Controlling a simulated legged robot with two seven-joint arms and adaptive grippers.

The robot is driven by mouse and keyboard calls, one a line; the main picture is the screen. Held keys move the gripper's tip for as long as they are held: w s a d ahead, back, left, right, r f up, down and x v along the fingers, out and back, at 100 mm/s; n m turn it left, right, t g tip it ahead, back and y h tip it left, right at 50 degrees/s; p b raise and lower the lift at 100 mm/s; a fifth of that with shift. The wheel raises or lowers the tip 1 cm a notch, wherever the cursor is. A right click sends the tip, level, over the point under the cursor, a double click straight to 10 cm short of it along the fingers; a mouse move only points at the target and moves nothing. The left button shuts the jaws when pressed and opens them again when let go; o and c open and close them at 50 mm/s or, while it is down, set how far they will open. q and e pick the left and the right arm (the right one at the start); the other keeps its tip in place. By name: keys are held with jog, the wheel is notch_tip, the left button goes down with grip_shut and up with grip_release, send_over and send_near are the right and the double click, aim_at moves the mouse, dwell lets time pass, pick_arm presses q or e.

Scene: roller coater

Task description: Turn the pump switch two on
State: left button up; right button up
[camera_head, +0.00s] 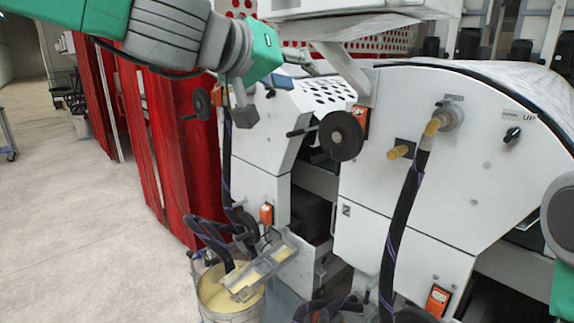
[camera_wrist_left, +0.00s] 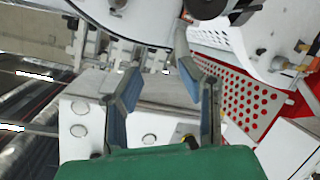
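Orange-fronted switch boxes are mounted on the white machine panels in the head view. I cannot read which is pump switch two. My left gripper (camera_head: 298,70) is raised in front of the machine's upper part, well above both low switches. In the left wrist view its two blue-grey fingers (camera_wrist_left: 160,78) are spread with nothing between them. Only a piece of my right arm shows at the right edge; its gripper is out of view.
Black handwheels (camera_head: 341,136) and a hose (camera_head: 400,230) stick out from the panels. A bucket of yellowish liquid (camera_head: 228,298) with a trough stands at the machine's foot. Red curtain-like panels (camera_head: 180,140) stand behind.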

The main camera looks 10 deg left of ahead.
pick_arm(q)
notch_tip(320, 180, down, 15)
jog(key=w+a+g+y+b, duration=0.1)
jog(key=b, duration=0.1)
jog(key=shift+a+f+y+b, duration=0.15)
jog(key=shift+a+y+b, duration=0.05)
jog(key=shift+y+b, duration=0.2)
jog(key=shift+w, duration=0.1)
